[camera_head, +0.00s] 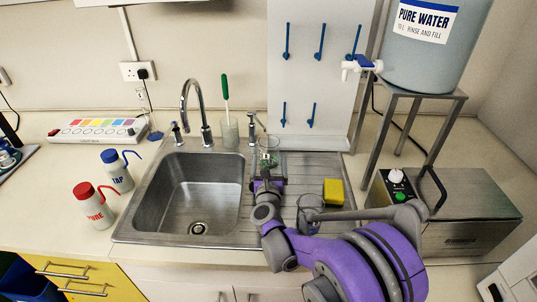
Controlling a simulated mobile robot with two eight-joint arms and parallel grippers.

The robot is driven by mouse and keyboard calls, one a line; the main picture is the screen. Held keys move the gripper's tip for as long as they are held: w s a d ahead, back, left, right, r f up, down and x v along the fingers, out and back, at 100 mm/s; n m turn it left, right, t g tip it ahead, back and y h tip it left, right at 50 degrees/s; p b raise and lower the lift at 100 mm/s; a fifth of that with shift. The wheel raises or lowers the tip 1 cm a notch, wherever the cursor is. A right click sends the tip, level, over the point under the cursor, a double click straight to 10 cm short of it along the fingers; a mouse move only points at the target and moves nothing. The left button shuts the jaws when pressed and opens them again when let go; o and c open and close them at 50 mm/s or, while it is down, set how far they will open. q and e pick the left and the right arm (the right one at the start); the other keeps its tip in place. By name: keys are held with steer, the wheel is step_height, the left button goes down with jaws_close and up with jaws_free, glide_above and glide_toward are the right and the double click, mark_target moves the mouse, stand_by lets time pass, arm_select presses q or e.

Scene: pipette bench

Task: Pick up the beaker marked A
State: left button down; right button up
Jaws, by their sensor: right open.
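A clear glass beaker (268,155) with a greenish tint stands at the back of the steel drainboard, right of the sink basin. My right gripper (267,178) is open just in front of it, pointing away from me toward the beaker. I cannot tell whether its fingers touch the glass. A second clear glass vessel (309,203) is on the drainboard to the right, partly hidden by my right arm. No letter A is readable on either one. My left gripper is not in view.
A glass holder with a green-handled brush (229,132) and the curved faucet (190,108) stand behind the basin. A yellow sponge (333,191) lies right. Red-capped (95,205) and blue-capped (117,172) wash bottles stand left. A steel bath (455,208) and water-tank stand (420,95) are right.

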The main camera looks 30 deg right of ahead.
mark_target(269, 142)
steer(key=x, duration=0.7)
steer(key=shift+w+f+p, duration=0.15)
steer(key=shift+p, duration=0.2)
steer(key=shift+a, duration=0.1)
steer(key=c, duration=1.3)
steer(key=shift+c, duration=0.2)
